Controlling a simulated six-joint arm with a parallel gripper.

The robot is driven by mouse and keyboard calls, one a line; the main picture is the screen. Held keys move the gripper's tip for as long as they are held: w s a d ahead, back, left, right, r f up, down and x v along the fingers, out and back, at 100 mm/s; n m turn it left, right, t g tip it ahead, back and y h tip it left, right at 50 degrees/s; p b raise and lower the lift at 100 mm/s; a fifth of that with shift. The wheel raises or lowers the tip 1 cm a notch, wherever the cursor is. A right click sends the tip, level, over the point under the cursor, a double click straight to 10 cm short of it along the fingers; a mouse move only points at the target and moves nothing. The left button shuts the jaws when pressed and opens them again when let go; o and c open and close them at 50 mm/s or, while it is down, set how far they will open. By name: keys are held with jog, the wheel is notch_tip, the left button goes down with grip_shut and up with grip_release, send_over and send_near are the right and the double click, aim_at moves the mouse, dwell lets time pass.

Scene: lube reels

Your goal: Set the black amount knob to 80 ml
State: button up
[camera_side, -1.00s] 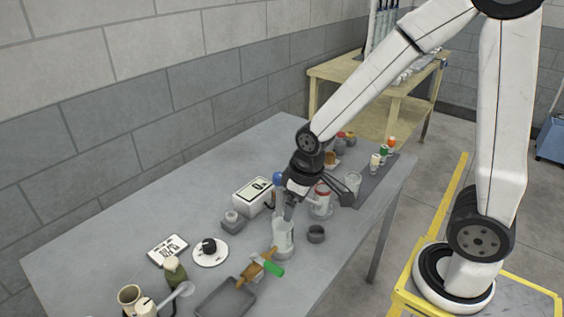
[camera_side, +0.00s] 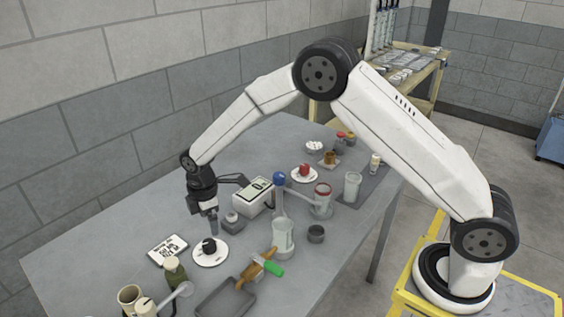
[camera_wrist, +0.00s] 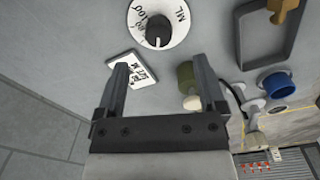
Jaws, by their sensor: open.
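The black amount knob (camera_side: 209,245) stands on a round white dial plate (camera_side: 221,259) near the front left of the table. In the wrist view the knob (camera_wrist: 158,36) is at the top middle, with "ML" and "100" readable on its dial (camera_wrist: 175,42); its exact setting is too small to tell. My gripper (camera_side: 212,232) points down just above the knob in the side view. In the wrist view my gripper (camera_wrist: 164,78) has its fingers spread with nothing between them, and the knob lies beyond the fingertips.
A white card with black print (camera_side: 167,249) lies left of the dial. A green-brown bottle (camera_side: 175,272), a grey tray (camera_side: 226,298) and a small grey block with a knob (camera_side: 231,222) stand close by. A white box with a display (camera_side: 254,196) is behind, and a clear cylinder (camera_side: 283,238) to the right.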

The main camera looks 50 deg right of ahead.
aim_at(209, 242)
jog(key=shift+w+a+f+n, duration=0.4)
jog(key=shift+a+f, duration=0.05)
jog(key=shift+f, duration=0.05)
jog(key=shift+f, duration=3.85)
grip_shut()
